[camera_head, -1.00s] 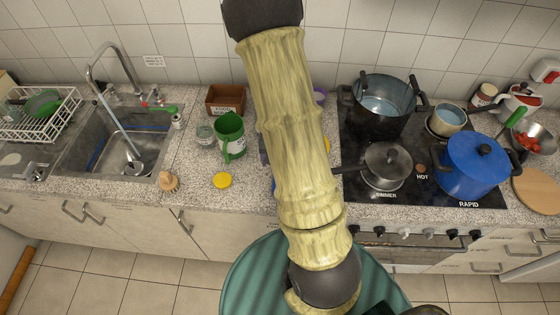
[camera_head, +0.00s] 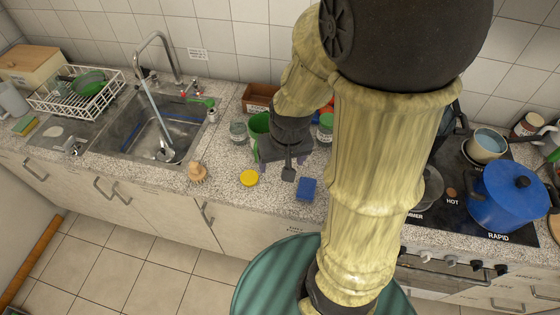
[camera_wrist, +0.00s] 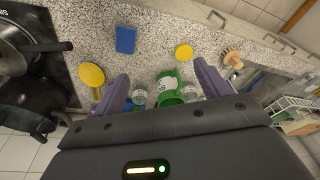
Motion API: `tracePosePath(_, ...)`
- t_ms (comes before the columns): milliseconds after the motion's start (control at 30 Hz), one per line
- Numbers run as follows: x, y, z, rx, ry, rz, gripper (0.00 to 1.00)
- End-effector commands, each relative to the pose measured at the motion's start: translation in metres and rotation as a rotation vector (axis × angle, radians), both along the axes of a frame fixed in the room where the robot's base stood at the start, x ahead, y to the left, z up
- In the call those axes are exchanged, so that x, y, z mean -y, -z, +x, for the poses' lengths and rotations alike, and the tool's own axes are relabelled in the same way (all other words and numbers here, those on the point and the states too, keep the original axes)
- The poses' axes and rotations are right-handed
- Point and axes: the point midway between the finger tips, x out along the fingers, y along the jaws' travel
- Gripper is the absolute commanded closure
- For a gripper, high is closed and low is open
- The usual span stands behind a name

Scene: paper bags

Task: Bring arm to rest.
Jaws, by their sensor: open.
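My arm fills the middle and right of the head view, with my gripper (camera_head: 280,160) in front of it over the counter. In the wrist view my gripper (camera_wrist: 162,86) has its two purple fingers spread apart, with nothing held between them. It is open and hangs above the counter. A green mug (camera_wrist: 168,90) with a white label shows beyond the fingers. In the head view the mug (camera_head: 257,126) is partly hidden by my gripper.
The granite counter holds a blue sponge (camera_head: 306,189), a yellow lid (camera_head: 249,178) and a wooden brush (camera_head: 198,172). A sink (camera_head: 160,130) and dish rack (camera_head: 80,93) are at left. A blue pot (camera_head: 512,200) stands on the stove at right.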

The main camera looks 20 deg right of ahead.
Motion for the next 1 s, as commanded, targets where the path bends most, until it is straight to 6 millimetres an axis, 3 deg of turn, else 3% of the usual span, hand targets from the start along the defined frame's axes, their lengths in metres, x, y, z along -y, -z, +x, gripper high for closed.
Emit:
tracePosePath(133, -0.012, -0.017, -0.014, 0.042, -0.086, -0.031, 0.25)
tracePosePath(433, -0.013, -0.019, -0.016, 0.046, -0.1, -0.037, 0.25)
tracePosePath(700, -0.013, 0.008, -0.016, 0.046, -0.099, -0.037, 0.25)
tracePosePath(1000, -0.013, 0.006, -0.016, 0.046, -0.099, -0.037, 0.25)
